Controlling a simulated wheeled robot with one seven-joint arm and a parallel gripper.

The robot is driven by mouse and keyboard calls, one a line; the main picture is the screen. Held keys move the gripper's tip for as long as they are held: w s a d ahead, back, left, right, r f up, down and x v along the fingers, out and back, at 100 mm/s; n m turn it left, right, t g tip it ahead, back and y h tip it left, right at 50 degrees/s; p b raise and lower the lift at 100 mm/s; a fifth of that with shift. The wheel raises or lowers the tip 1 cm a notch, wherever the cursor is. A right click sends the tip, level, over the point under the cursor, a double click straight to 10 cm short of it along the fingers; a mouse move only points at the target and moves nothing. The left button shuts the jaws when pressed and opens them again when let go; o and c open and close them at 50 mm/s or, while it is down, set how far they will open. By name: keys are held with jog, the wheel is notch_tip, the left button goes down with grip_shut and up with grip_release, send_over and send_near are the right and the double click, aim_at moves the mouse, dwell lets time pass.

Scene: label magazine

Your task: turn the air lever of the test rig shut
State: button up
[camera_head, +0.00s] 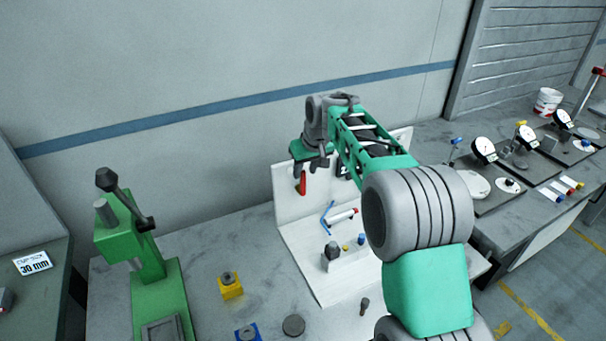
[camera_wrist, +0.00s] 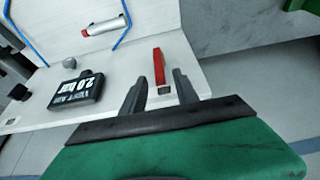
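The air lever (camera_head: 302,183) is a short red handle on the white upright panel of the test rig (camera_head: 287,215), pointing down in the head view. My gripper (camera_head: 311,164) is at the panel's upper left, by the lever's top end. In the wrist view my gripper (camera_wrist: 160,80) is open, one dark finger on each side of the lever's near end. A gap shows between the lever and the fingers; I cannot tell whether either touches.
A dark box reading 2.0 bar (camera_wrist: 77,90) sits beside the lever. A silver-and-red cylinder (camera_head: 343,216) with blue tubing is lower on the panel. A green press (camera_head: 162,290) stands left, with a yellow block (camera_head: 230,287) on the bench nearby. My arm hides the panel's right part.

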aim_at(304, 173)
jog(key=p+x, duration=0.1)
jog(key=x, duration=0.3)
jog(key=shift+f, duration=0.1)
jog(key=shift+c, duration=0.6)
grip_shut()
dwell(0.7)
